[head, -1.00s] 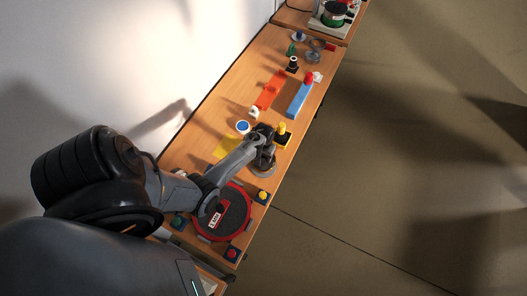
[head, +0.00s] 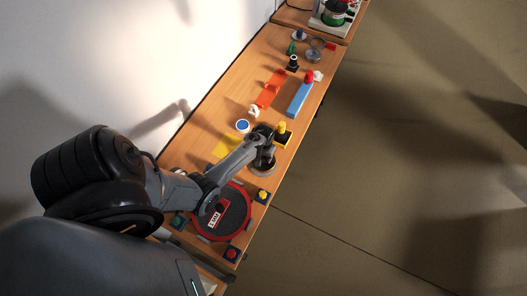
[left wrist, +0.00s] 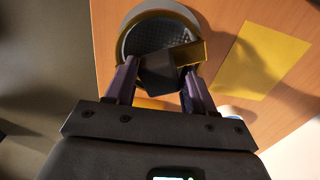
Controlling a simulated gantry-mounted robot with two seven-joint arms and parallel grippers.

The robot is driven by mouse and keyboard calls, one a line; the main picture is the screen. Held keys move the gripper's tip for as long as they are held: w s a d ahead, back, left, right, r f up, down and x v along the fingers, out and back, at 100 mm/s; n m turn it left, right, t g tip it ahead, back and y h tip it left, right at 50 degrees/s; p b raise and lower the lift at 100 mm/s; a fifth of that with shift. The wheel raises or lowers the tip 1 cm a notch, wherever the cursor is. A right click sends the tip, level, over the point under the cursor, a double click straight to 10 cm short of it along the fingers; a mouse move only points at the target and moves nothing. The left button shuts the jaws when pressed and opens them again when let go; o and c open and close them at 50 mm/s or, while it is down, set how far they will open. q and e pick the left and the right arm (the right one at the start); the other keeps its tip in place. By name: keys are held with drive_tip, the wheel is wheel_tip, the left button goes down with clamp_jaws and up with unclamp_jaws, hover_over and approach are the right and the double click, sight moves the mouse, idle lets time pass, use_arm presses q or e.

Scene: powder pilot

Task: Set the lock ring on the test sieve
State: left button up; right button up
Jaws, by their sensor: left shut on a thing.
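My left gripper (head: 262,142) is low over a grey round piece (head: 264,171) on the bench. In the left wrist view this piece looks like the test sieve (left wrist: 148,37), a round cup with a dark patterned floor and a pale rim. The left gripper's fingers (left wrist: 160,88) are shut on a dark block with a yellowish side, apparently the grip of the lock ring (left wrist: 157,70). The block overlaps the near side of the cup. The ring's seating against the sieve rim cannot be told. My right gripper is not in view.
A large red-rimmed mesh disc (head: 236,213) lies in front, near coloured knobs. A yellow sheet (left wrist: 262,60) lies beside the gripper. A yellow knob (head: 282,127) stands close behind it. A blue bar (head: 299,98) and an orange strip (head: 270,91) lie farther back.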

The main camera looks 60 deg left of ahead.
use_arm(q)
drive_tip(key=shift+f, duration=0.4)
drive_tip(key=o, duration=1.4)
wheel_tip(320, 180, up, 4)
drive_tip(key=p, duration=0.3)
drive_tip(key=shift+p, duration=0.4)
drive_tip(key=shift+r+p, duration=1.05)
drive_tip(key=shift+p, duration=0.15)
